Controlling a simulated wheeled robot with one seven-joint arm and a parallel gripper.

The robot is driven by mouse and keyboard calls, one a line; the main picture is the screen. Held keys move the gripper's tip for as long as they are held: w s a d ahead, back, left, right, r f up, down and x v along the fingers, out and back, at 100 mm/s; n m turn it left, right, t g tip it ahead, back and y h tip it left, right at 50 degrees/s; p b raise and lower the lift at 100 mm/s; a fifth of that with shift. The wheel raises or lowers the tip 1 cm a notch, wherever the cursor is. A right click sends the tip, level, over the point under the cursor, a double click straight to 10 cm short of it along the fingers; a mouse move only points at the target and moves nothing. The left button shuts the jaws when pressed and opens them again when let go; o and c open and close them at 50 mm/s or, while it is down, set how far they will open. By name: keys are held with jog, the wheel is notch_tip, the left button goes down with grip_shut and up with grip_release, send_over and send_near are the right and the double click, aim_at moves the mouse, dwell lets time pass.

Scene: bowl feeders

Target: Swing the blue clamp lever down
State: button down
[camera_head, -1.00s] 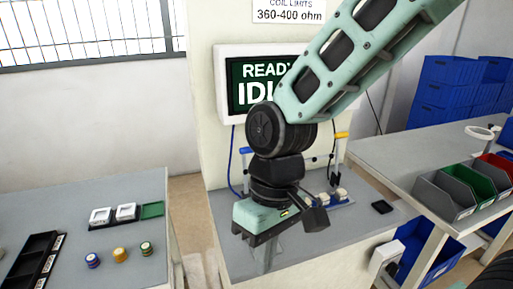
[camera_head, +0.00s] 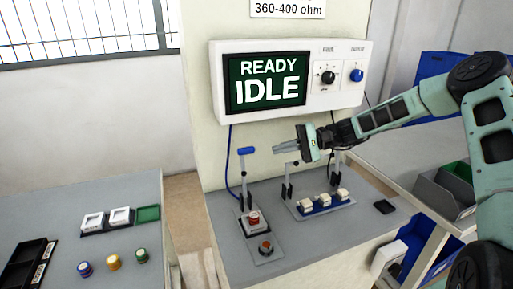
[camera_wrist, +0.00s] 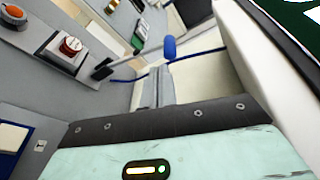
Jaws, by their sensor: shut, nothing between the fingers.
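The blue clamp lever (camera_head: 247,151) stands upright on the left test station, its blue handle at the top of a thin grey arm. In the wrist view the blue handle (camera_wrist: 169,47) shows near the top middle. My gripper (camera_head: 275,149) is shut and empty. It points left, level with the handle and just to its right in the head view; I cannot tell whether they touch. A part with a red top (camera_head: 253,217) sits in the nest at the lever's foot, also visible in the wrist view (camera_wrist: 70,45).
An orange button (camera_head: 265,247) is in front of the nest. To the right, another fixture with more levers holds several white parts (camera_head: 323,200), partly behind my arm. The display panel (camera_head: 290,80) reads READY IDLE above. A left table (camera_head: 130,195) holds trays and coils.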

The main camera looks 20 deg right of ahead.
jog(key=shift+m+t, duration=0.5)
jog(key=shift+t, duration=0.3)
jog(key=d, duration=0.1)
jog(key=w+d, duration=0.1)
jog(key=d, duration=0.1)
jog(key=shift+w+d+r, duration=0.1)
jog(key=shift+w+d, duration=0.2)
jog(key=shift+d, duration=0.05)
jog(key=shift+a, duration=0.15)
jog(key=p+x, duration=0.2)
jog(key=x, duration=0.7)
jog(key=shift+a, duration=0.45)
jog(key=shift+w+r, duration=0.1)
